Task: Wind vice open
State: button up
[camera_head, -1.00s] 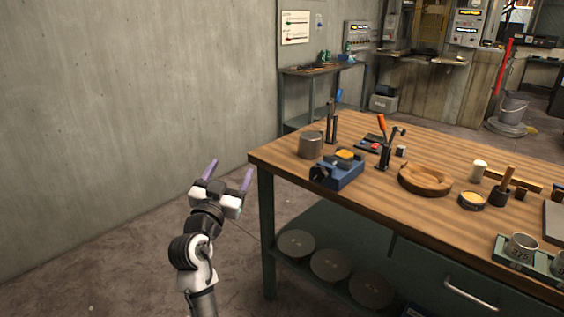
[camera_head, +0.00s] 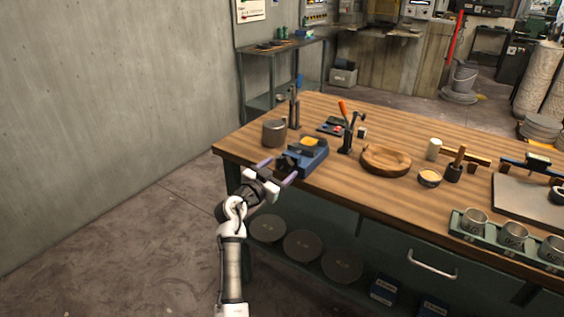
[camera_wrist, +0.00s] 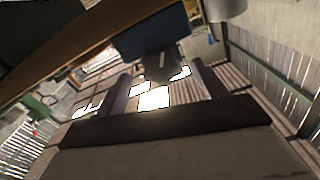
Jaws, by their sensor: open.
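The blue vice (camera_head: 312,160) sits at the near left corner of the wooden workbench (camera_head: 330,185), with a yellow-orange piece (camera_head: 311,142) at its top. Its dark front end (camera_head: 286,163) faces my gripper. My gripper (camera_head: 277,172) is open, its two purple-grey fingers pointing at that end from the bench's left edge. In the wrist view the vice's blue body (camera_wrist: 150,38) is ahead, and its dark front part (camera_wrist: 160,66) shows between my spread fingers (camera_wrist: 159,72). Whether the fingers touch it I cannot tell. The vice's jaws are not clear.
A grey metal cup (camera_head: 274,133) stands left of the vice, with upright dark tools (camera_head: 294,110) behind it. An orange-handled tool (camera_head: 345,128) and a wooden bowl (camera_head: 386,161) are to the right. The floor left of the bench is clear.

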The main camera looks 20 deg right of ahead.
jog(key=shift+x, duration=1.15)
jog(key=c, duration=1)
jog(key=shift+o, duration=0.2)
